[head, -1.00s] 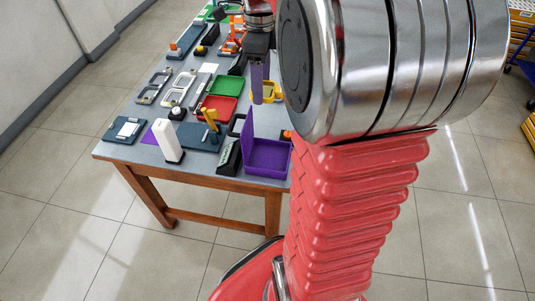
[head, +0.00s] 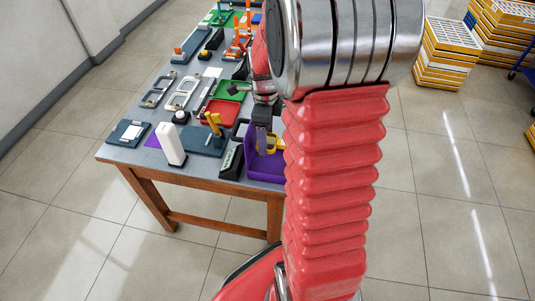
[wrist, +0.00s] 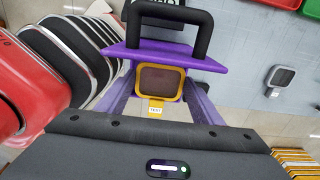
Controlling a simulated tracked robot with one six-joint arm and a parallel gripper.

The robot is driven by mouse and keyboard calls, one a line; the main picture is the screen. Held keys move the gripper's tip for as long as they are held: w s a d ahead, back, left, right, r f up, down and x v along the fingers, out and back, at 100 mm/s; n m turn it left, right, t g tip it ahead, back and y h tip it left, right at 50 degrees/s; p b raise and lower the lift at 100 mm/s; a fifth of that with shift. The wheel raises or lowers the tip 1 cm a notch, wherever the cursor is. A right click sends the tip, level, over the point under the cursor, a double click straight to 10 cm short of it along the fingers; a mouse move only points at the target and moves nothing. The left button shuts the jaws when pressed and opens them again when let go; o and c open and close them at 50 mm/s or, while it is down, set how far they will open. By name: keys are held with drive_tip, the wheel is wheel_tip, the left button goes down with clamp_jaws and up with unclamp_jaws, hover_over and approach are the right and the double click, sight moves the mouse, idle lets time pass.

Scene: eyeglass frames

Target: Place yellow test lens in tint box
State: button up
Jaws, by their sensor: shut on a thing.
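The yellow test lens (wrist: 160,80) is a yellow square frame around a brownish lens, with a white TEST label on its tab. My gripper (wrist: 162,84) is shut on it, with the lens between its two purple-grey fingers. In the head view my gripper (head: 262,142) points down at the purple tint box (head: 264,172), and part of the yellow frame shows beside the fingers. The box is open and stands at the table's near right corner. In the wrist view its purple edge (wrist: 168,56) lies just beyond the lens. I cannot tell whether the lens touches the box.
A black case (head: 231,162) stands left of the box. A white upright block (head: 169,145), a blue tray with yellow posts (head: 203,140) and a red tray (head: 219,110) are further left and behind. The table's front edge is close to the box. Yellow-and-white crates (head: 447,52) stand on the floor.

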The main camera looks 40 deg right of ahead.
hover_over(266, 162)
wheel_tip(266, 162, down, 5)
drive_tip(key=shift+f, duration=0.15)
drive_tip(key=shift+f, duration=2.05)
drive_tip(key=o, duration=0.9)
drive_tip(key=shift+f, duration=0.1)
drive_tip(key=shift+c, duration=0.2)
wheel_tip(266, 162, up, 12)
drive_tip(key=shift+r, duration=0.1)
